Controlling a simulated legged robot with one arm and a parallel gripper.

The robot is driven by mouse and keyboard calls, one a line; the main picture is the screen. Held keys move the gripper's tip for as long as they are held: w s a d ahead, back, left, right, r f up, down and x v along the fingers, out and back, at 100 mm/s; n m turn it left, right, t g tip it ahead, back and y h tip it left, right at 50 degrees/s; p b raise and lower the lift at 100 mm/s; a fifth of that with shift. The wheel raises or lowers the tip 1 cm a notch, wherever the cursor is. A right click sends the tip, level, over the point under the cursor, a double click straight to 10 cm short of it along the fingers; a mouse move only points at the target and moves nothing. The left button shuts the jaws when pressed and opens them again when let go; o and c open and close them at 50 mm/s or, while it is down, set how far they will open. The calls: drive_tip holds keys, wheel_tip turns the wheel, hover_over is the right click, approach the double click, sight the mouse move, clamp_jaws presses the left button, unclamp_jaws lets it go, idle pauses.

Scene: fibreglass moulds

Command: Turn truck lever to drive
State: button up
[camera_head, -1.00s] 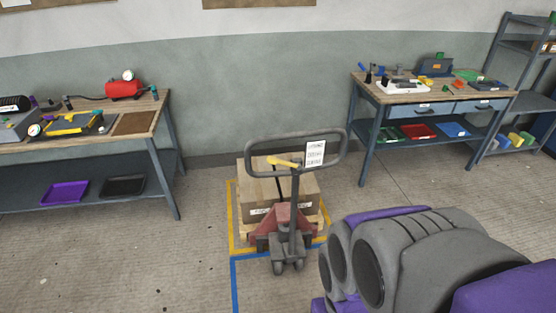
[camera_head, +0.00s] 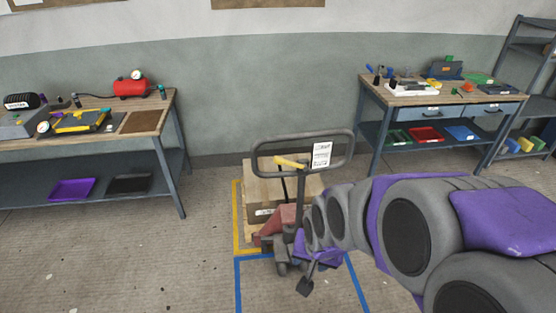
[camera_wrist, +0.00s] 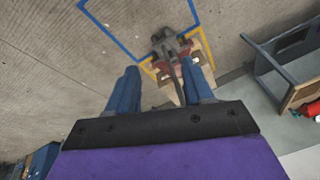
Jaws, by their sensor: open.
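The pallet truck (camera_head: 284,222) stands with its grey loop handle (camera_head: 344,150) upright. A yellow lever (camera_head: 289,162) sits inside the loop at its left of centre, beside a white label sheet. My gripper (camera_head: 312,281) is low in front of the truck's right side, well below the lever and apart from it. In the wrist view the two blue fingers of my gripper (camera_wrist: 163,78) are spread and empty. The truck (camera_wrist: 172,45) shows beyond them, near the blue and yellow floor lines. I cannot make out the lever in that view.
A cardboard box (camera_head: 262,190) sits on the truck's pallet behind the handle. Workbenches stand at the left (camera_head: 150,123) and back right (camera_head: 400,98). Blue tape (camera_head: 238,285) marks the floor. The floor to the left of the truck is open.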

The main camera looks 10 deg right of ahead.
drive_tip(key=w+a+f+m+t+y, duration=0.1)
drive_tip(key=w+f+m+t, duration=0.25)
drive_tip(key=w, duration=0.75)
drive_tip(key=w+a+f+m+t+y, duration=0.1)
drive_tip(key=w+a+f+m+t, duration=0.2)
drive_tip(key=w, duration=0.7)
drive_tip(key=m+t+h+b, duration=0.2)
drive_tip(key=m+t, duration=0.7)
drive_tip(key=m, duration=0.3)
approach(279, 163)
drive_tip(key=shift+g, duration=0.25)
drive_tip(key=w+b, duration=0.1)
drive_tip(key=w, duration=0.4)
drive_tip(key=w+b, duration=0.1)
drive_tip(key=w, duration=0.5)
drive_tip(key=shift+w+a+r, duration=0.1)
drive_tip(key=shift+w+r, duration=0.1)
drive_tip(key=shift+w, duration=0.1)
drive_tip(key=shift+c, duration=0.3)
clamp_jaws()
drive_tip(key=shift+f, duration=0.1)
